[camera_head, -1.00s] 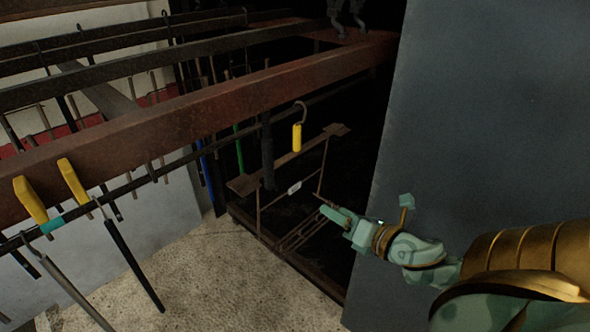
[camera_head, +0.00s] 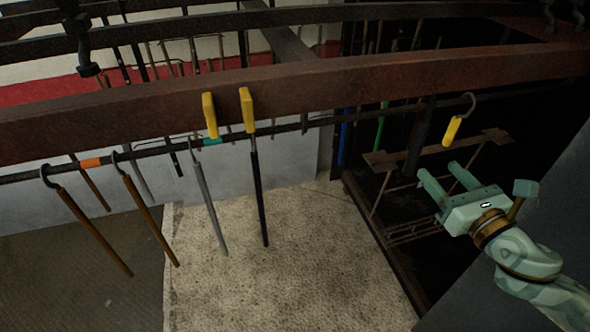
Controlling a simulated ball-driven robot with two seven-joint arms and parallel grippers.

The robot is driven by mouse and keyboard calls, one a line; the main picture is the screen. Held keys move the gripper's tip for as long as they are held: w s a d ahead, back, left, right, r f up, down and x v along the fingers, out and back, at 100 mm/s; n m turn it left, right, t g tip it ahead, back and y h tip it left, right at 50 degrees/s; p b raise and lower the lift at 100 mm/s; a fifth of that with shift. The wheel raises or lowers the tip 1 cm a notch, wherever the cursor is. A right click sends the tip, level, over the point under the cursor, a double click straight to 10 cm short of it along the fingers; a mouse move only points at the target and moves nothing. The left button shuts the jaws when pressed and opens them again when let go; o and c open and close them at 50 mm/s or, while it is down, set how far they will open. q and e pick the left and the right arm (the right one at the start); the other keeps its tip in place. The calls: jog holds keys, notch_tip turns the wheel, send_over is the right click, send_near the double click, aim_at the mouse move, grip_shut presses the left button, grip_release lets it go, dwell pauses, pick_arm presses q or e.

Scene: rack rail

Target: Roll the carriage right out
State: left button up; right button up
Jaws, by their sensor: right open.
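Which part is the carriage I cannot tell for certain. A hook with a yellow grip (camera_head: 452,130) hangs from the thin dark rail (camera_head: 330,120), at the dark opening on the right. A dark cylinder (camera_head: 418,140) hangs just left of it. Behind and below stands a rusty frame (camera_head: 490,138) with a plank top and thin posts. My right gripper (camera_head: 440,172) is open and empty, with its two pale green fingers apart just below the yellow grip and cylinder. It appears apart from both. My left gripper is out of view.
A thick rusty beam (camera_head: 300,88) runs across above the rail, with two yellow tabs (camera_head: 247,108) on it. Several rods, such as a brown one (camera_head: 150,220), hang from the rail at left. A grey panel (camera_head: 545,220) stands at right. The speckled floor (camera_head: 290,250) is clear.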

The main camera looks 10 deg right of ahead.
aim_at(420, 151)
jog(key=shift+w+a, duration=0.2)
jog(key=shift+w, duration=2.1)
jog(key=shift+w+a, duration=0.15)
jog(key=shift+w, duration=2.15)
grip_shut()
